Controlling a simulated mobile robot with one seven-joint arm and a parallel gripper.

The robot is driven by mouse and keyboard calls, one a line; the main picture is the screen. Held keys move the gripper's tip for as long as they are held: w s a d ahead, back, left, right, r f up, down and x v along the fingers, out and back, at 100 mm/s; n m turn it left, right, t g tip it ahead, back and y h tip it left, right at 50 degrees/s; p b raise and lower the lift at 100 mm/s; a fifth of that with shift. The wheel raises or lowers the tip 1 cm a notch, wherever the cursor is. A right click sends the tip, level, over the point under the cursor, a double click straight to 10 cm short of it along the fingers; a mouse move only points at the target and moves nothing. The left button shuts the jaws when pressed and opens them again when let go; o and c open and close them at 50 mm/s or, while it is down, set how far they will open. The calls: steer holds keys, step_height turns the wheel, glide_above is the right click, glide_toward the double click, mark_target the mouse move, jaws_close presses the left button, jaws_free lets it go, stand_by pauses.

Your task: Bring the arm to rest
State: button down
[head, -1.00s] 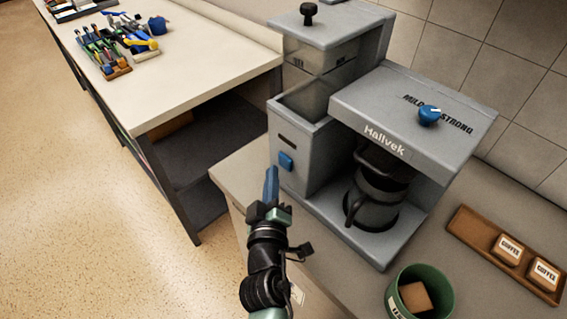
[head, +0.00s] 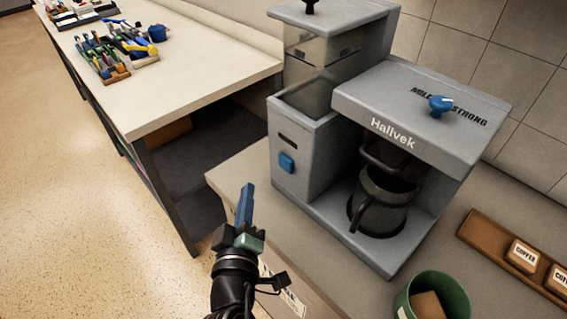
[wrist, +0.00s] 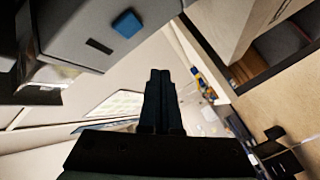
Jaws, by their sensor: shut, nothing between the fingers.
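My gripper (head: 246,207) is shut and empty. It is in front of the counter's left end, to the left of the coffee machine (head: 312,140) and apart from it. In the wrist view my gripper (wrist: 160,95) shows its two fingers pressed together, with nothing between them. The grey coffee machine has a blue square button (head: 287,163) on its front, and this button also shows in the wrist view (wrist: 127,23). A blue knob (head: 441,105) sits on the machine's top between the words mild and strong. A dark carafe (head: 385,200) stands in the machine's bay.
A green bin (head: 440,295) holding a brown block stands on the counter (head: 240,165) at the front right. A wooden tray (head: 485,240) with coffee packs lies behind it. A workbench (head: 190,75) with tools stands at the back left. Open floor (head: 60,200) lies at the left.

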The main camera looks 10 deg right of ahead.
step_height(320, 180, up, 26)
steer(key=w+d+m+t+p, duration=0.1)
steer(key=d+m+t+p, duration=0.1)
steer(key=m+t, duration=0.3)
steer(key=s+r+m+t, duration=0.1)
steer(key=s+r, duration=0.3)
steer(key=r, duration=0.4)
steer(key=s+r+m+t+y, duration=0.1)
steer(key=s+r, duration=0.3)
steer(key=r, duration=0.4)
steer(key=s+r+m+t+y+p, duration=0.1)
steer(key=s+r+t, duration=0.2)
steer(key=r, duration=0.6)
steer(key=shift+s+a, duration=0.15)
steer(key=shift+s, duration=0.85)
